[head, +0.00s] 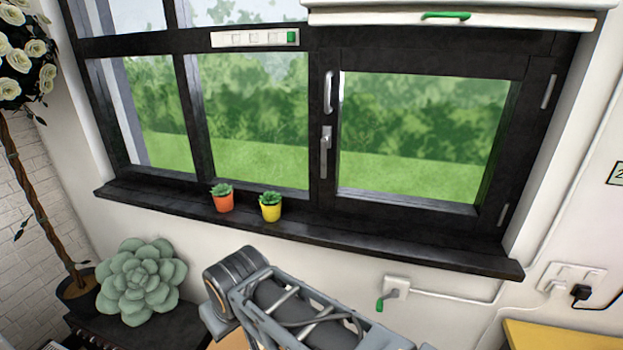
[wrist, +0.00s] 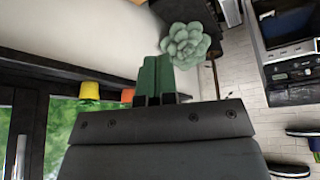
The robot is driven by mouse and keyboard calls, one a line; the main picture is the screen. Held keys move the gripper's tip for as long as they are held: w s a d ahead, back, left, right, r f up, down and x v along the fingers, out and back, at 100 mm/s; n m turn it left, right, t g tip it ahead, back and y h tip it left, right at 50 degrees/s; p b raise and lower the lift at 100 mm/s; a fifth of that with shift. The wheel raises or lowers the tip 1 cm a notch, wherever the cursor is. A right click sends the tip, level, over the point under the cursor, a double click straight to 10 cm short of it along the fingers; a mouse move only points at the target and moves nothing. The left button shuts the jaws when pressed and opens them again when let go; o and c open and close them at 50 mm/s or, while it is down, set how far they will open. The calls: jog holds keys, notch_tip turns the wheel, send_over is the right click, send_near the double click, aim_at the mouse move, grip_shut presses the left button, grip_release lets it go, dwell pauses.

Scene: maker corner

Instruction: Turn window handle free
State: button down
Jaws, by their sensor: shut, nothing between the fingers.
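The window handle (head: 326,150), a slim silver lever, hangs roughly upright on the dark frame left of the right-hand sash (head: 522,130), which looks closed in its frame. A silver pull bar (head: 328,92) sits just above it. In the wrist view a silver bar (wrist: 20,157) shows at the lower left; I cannot tell which of the two it is. My gripper (wrist: 156,62), with green fingers, is shut and empty, in front of the wall below the sill and apart from the handle. In the head view only my arm shows and the gripper is hidden.
An orange pot (head: 223,202) and a yellow pot (head: 270,211) with small plants stand on the dark sill (head: 400,243). A blind (head: 450,20) with a green grip hangs above the sash. A green-tipped crank (head: 390,294) sits below the sill. A large succulent (head: 140,283) is left.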

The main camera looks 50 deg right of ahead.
jog(key=w+d+r+g+h+b, duration=0.2)
jog(key=w+d+h, duration=0.4)
jog(key=d, duration=0.3)
jog(key=w+d+r+g+h+b, duration=0.2)
jog(key=w+d+h+b, duration=0.2)
jog(key=w+d, duration=0.5)
jog(key=w+d+r+m+g+h+b, duration=0.1)
jog(key=w+d+r+g+h+b, duration=0.1)
jog(key=w+d+h, duration=0.5)
jog(key=w+d+b, duration=0.1)
jog(key=d, duration=0.2)
jog(key=shift+r+g+h, duration=0.3)
jog(key=shift+r+h, duration=0.1)
jog(key=shift+d, duration=0.2)
jog(key=s+d+p, duration=0.4)
jog(key=d, duration=0.8)
jog(key=shift+s+d, duration=0.15)
